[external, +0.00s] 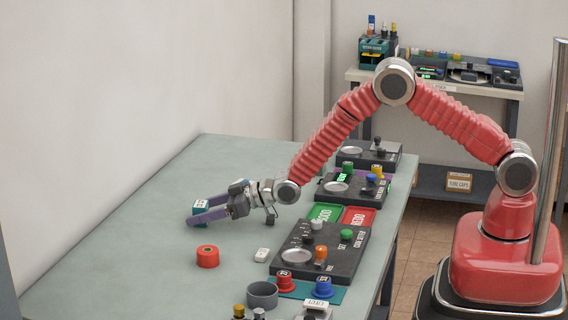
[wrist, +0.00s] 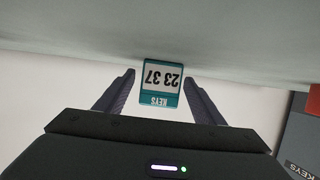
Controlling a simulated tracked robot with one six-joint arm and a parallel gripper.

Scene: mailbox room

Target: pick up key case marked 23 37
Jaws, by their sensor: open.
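The key case (wrist: 160,82) is a small teal box with a white label reading "KEYS" and "23 37", upside down in the wrist view. In the external view the key case (external: 200,206) stands on the left part of the green-grey table. My gripper (external: 205,209) is open, with its two purple-grey fingers low over the table, one on each side of the case. In the wrist view the case shows between the fingertips of my gripper (wrist: 159,83), with a gap on both sides. Whether the case is fully between the fingers in depth is hard to tell.
A red ring-shaped roll (external: 207,257) and a small white item (external: 261,255) lie in front of my gripper. A dark panel (external: 320,262) with knobs, and green (external: 325,213) and red (external: 358,216) trays, stand to the right. The table left of the case is clear.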

